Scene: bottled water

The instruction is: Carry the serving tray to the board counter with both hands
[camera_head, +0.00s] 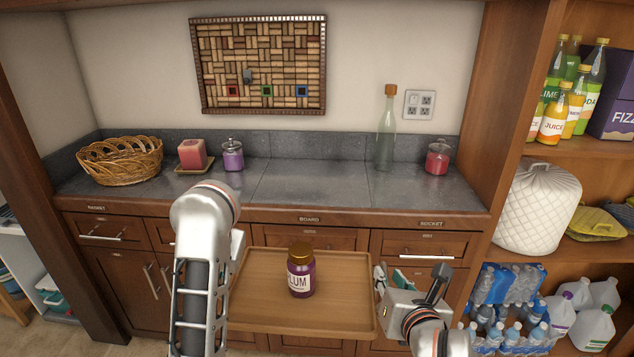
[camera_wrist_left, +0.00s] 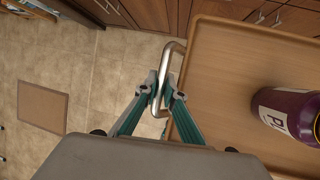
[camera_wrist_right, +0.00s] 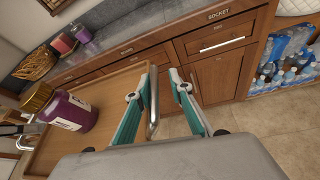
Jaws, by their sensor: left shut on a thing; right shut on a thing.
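The wooden serving tray (camera_head: 258,300) is held level in front of the drawers, below the counter edge in the head view. A purple plum jar (camera_head: 301,272) with a gold lid stands upright on it. My left gripper (camera_wrist_left: 161,92) is shut on the tray's metal handle (camera_wrist_left: 174,62); in the head view my arm mostly hides it. My right gripper (camera_head: 380,280) is shut on the opposite handle (camera_wrist_right: 153,118), seen between its fingers (camera_wrist_right: 160,90) in the right wrist view. The grey board counter (camera_head: 312,186) has a clear middle stretch above the BOARD label (camera_head: 309,219).
On the counter, a wicker basket (camera_head: 120,162), red candle (camera_head: 192,154) and purple jar (camera_head: 233,156) stand left; a glass bottle (camera_head: 386,135) and red jar (camera_head: 437,159) stand right. Shelves with a quilted white cover (camera_head: 537,210) and water bottles (camera_head: 505,290) flank the right.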

